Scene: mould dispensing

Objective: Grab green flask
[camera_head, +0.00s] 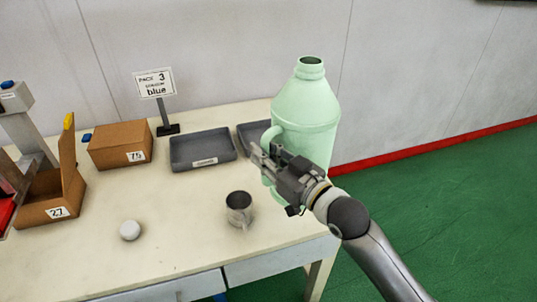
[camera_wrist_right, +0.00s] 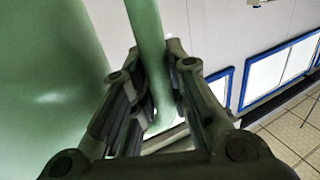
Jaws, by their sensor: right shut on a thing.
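The green flask (camera_head: 307,108) is a large pale green jug with an open neck and a side handle. It is upright at the right side of the table in the head view. My right gripper (camera_head: 266,158) is shut on the flask's handle. In the right wrist view, the handle (camera_wrist_right: 152,55) runs down between the two fingers (camera_wrist_right: 157,100), and the flask's body (camera_wrist_right: 50,80) fills the left side. The flask's lower part is hidden behind my gripper, so I cannot tell whether it touches the table. My left gripper is not in view.
A metal cup (camera_head: 240,208) and a white round object (camera_head: 130,230) stand on the table (camera_head: 180,225). Grey trays (camera_head: 203,148), a closed box (camera_head: 120,145), an open box (camera_head: 48,205) and a sign (camera_head: 154,83) are further back or left. Green floor lies right.

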